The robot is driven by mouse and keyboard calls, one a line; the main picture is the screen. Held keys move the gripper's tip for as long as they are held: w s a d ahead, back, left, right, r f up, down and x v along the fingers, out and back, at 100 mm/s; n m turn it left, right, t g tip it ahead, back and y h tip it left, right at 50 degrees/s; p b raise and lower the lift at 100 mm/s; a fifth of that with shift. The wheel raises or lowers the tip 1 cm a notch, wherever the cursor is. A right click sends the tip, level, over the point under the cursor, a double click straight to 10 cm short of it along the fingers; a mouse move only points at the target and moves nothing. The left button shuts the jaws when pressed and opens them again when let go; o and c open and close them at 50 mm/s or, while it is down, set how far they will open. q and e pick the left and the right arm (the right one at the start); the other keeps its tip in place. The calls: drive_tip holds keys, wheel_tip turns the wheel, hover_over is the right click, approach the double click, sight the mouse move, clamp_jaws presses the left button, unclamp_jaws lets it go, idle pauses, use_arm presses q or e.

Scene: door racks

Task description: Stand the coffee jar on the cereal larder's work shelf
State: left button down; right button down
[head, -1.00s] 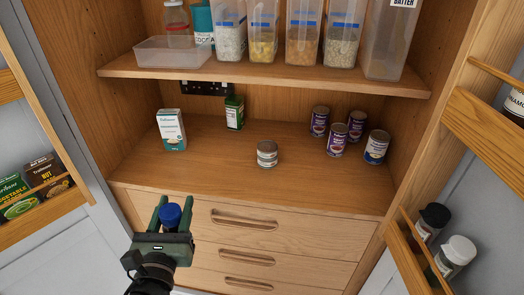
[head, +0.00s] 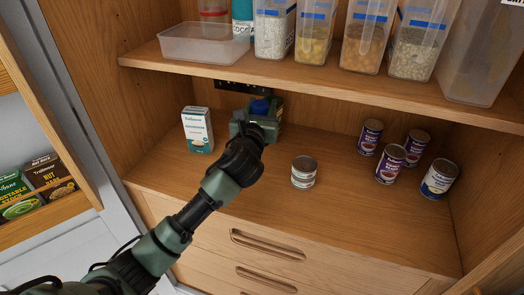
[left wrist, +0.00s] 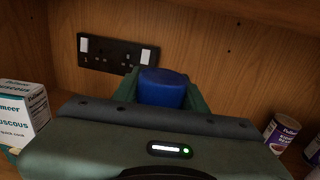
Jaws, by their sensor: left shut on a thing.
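The coffee jar shows only as a blue lid (head: 260,106); its body is hidden by my gripper. My left gripper (head: 258,118) is shut on the jar, over the rear part of the work shelf (head: 255,195), right of the white couscous box. In the left wrist view the blue lid (left wrist: 163,88) sits upright between the green fingers, in front of the back wall and sockets. I cannot tell whether the jar's base touches the shelf. My right gripper is not in view.
A couscous box (head: 197,130) stands left of the gripper, a short tin (head: 304,172) to the right in front. Several tins (head: 391,164) stand further right. The upper shelf (head: 330,88) with tubs overhangs the back. The green bottle is mostly hidden behind the gripper.

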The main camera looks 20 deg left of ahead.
use_arm(q)
drive_tip(key=f, duration=0.4)
drive_tip(key=shift+s+f, duration=0.2)
drive_tip(key=shift+s, duration=0.05)
wheel_tip(320, 180, down, 4)
drive_tip(key=shift+f+b, duration=0.15)
drive_tip(key=shift+b, duration=0.3)
drive_tip(key=shift+w, duration=0.1)
drive_tip(key=c, duration=0.8)
unclamp_jaws()
drive_tip(key=shift+s, duration=0.2)
drive_tip(key=s+d, duration=0.1)
drive_tip(key=s, duration=1)
drive_tip(key=shift+s+d+b, duration=0.25)
drive_tip(key=shift+s+b, duration=0.05)
drive_tip(key=shift+b, duration=0.1)
